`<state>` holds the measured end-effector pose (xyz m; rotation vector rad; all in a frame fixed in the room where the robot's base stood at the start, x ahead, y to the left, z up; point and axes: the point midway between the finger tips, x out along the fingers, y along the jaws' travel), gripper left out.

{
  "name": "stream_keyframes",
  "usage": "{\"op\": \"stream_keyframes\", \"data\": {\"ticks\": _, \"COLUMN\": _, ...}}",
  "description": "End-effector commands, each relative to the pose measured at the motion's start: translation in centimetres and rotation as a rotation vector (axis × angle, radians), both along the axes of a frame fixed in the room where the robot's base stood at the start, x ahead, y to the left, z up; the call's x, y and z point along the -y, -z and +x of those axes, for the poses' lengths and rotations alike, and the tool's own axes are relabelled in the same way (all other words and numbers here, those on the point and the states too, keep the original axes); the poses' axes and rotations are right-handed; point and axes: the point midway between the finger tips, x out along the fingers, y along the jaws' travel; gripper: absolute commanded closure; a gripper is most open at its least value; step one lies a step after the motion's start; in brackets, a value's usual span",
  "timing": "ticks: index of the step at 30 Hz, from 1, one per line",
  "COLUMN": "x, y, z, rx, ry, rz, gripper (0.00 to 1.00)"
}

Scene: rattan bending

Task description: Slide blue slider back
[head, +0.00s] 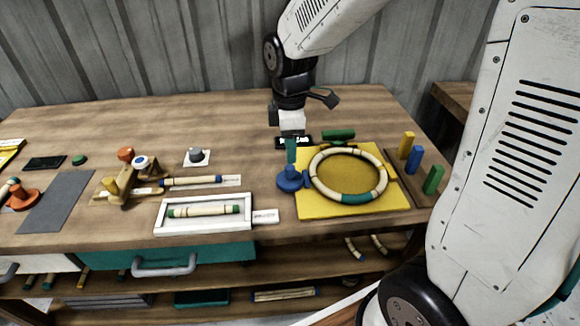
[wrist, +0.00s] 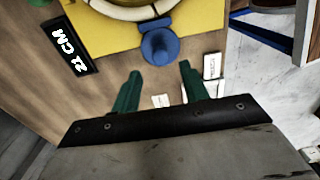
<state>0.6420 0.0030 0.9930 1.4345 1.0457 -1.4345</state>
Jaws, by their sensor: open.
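A blue slider (head: 291,180) with a round knob stands at the left edge of the yellow board (head: 313,210), beside the rattan ring (head: 384,184). It also shows in the wrist view (wrist: 159,46), at the edge of the yellow board (wrist: 90,42). My gripper (head: 291,150) has green fingers and hangs just above and behind the blue slider in the head view. In the wrist view my gripper (wrist: 161,76) is open, its fingers spread apart with nothing between them. The blue slider appears beyond the fingertips. I cannot tell whether they touch it.
Upright yellow (head: 407,144), blue (head: 414,160) and green (head: 433,180) blocks stand right of the board. A green piece (head: 338,134) lies behind the ring. A white tray (head: 160,222) holding a rattan rod sits left. A "22 CM" label (wrist: 72,48) lies near the board.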

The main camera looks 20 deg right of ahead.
Motion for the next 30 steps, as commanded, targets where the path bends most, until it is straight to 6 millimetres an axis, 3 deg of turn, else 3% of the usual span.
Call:
{"op": "stream_keyframes", "data": {"ticks": 12, "x": 0.0, "y": 6.1, "z": -0.1, "rx": -0.003, "ry": 0.002, "rz": 0.0, "gripper": 0.56}}
{"op": "stream_keyframes", "data": {"ticks": 24, "x": 0.0, "y": 7.0, "z": -0.1, "rx": 0.0, "ry": 0.003, "rz": 0.0, "gripper": 0.56}}
{"op": "stream_keyframes", "data": {"ticks": 29, "x": 0.0, "y": 7.0, "z": -0.1, "rx": 0.0, "ry": 0.003, "rz": 0.0, "gripper": 1.0}}
{"op": "stream_keyframes", "data": {"ticks": 30, "x": 0.0, "y": 7.0, "z": -0.1, "rx": 0.0, "ry": 0.003, "rz": 0.0, "gripper": 1.0}}
